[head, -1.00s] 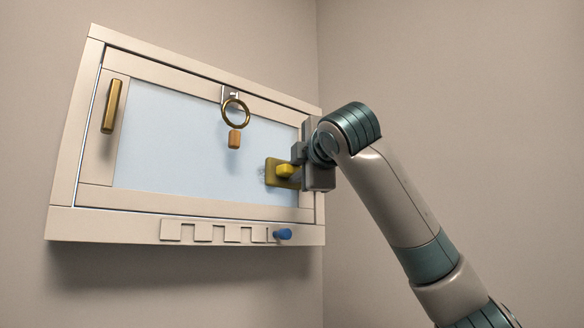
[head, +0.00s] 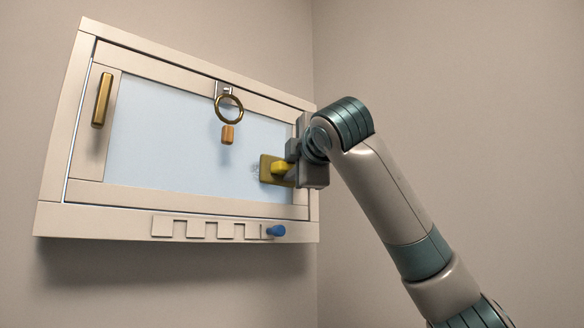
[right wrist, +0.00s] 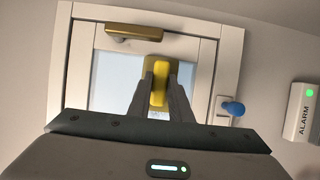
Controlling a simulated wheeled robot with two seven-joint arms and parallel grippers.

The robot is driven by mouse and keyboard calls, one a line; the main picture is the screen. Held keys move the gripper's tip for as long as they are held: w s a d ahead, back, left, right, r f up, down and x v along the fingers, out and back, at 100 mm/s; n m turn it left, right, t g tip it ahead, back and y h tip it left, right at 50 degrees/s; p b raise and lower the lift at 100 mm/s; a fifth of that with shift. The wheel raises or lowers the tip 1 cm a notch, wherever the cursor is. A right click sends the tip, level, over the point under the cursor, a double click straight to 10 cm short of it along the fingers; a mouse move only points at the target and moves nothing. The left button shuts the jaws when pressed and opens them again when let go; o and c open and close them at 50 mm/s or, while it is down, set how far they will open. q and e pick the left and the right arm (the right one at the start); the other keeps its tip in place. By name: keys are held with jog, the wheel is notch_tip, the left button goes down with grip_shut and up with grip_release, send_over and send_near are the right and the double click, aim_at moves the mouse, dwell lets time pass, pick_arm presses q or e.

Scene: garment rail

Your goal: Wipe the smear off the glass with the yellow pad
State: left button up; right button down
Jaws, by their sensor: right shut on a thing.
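The yellow pad (head: 271,169) has a yellow grip block and a darker flat back. It lies at the right part of the pale blue glass (head: 175,145), at or very near its surface; contact is hard to tell. My right gripper (head: 286,169) is shut on the pad's grip block; in the right wrist view both fingers hold the yellow pad (right wrist: 157,85). A faint grey smear (head: 255,169) shows on the glass just left of the pad; part of it may be hidden behind the pad. My left gripper is not in view.
A brass handle (head: 102,100) is on the frame's left. A notched strip (head: 205,229) and a blue knob (head: 276,231) are below. An alarm box (right wrist: 302,112) shows in the right wrist view.

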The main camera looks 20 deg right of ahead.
aim_at(281, 166)
jog(key=shift+s+a+f, duration=0.1)
jog(key=shift+s+a, duration=0.25)
jog(key=shift+a, duration=0.5)
jog(key=shift+s+a, duration=0.2)
jog(key=shift+a, duration=0.45)
jog(key=shift+d, duration=0.15)
jog(key=shift+s+a+b, duration=0.25)
jog(key=shift+s+a, duration=0.05)
jog(key=shift+a, duration=0.65)
jog(key=shift+s+a+b, duration=0.2)
jog(key=shift+s+a, duration=0.1)
jog(key=shift+a, duration=0.65)
jog(key=shift+s, duration=0.15)
